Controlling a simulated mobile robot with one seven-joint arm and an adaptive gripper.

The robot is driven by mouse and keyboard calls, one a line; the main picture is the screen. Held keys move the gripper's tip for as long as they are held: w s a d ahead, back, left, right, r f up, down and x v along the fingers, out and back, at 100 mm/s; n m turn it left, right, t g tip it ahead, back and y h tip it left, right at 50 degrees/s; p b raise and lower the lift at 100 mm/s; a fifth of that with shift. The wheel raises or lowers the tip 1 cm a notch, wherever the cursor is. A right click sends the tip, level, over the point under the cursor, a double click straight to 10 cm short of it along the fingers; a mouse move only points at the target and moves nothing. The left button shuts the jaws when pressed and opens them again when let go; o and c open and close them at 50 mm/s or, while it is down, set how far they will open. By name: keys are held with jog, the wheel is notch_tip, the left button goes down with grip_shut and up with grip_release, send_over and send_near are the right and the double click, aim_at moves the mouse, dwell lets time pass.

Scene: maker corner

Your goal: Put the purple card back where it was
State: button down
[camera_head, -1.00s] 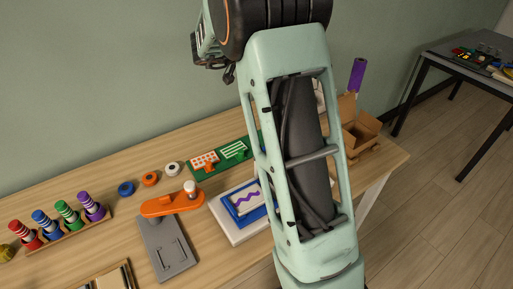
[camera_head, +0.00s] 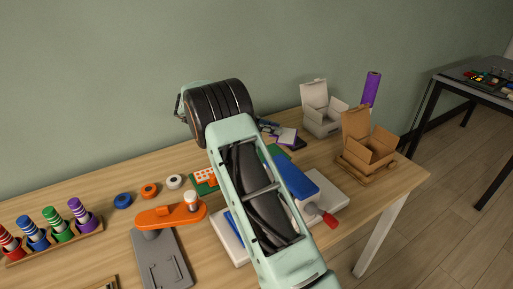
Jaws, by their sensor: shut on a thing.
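My gripper (camera_head: 270,127) is small and partly hidden behind my arm, over the back of the workbench near the right end of the green board (camera_head: 203,188). It is shut on the purple card (camera_head: 287,136), which shows a pale face with a purple edge. The card is tilted beside a small black item (camera_head: 299,144). I cannot tell whether the card touches the board. A white card with an orange pattern (camera_head: 204,175) stands at the board's left part. My arm hides the board's middle.
A blue-topped device with a red handle (camera_head: 329,221) sits on a white base right of my arm. An open white box (camera_head: 321,121) and open cardboard box (camera_head: 370,152) stand right. An orange-armed grey stand (camera_head: 163,262) and tape rolls (camera_head: 149,191) are left.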

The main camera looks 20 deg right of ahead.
jog(key=w+a+f, duration=0.1)
jog(key=f, duration=0.1)
jog(key=w+a+f+b, duration=0.1)
jog(key=w+f, duration=0.1)
jog(key=w+a+f, duration=0.1)
jog(key=w+f, duration=0.1)
jog(key=shift+a+f, duration=0.35)
jog(key=shift+a, duration=0.05)
jog(key=shift+f+b, duration=0.4)
jog(key=shift+f, duration=1)
jog(key=shift+f, duration=0.1)
jog(key=shift+f, duration=0.15)
jog(key=c, duration=1.9)
grip_release()
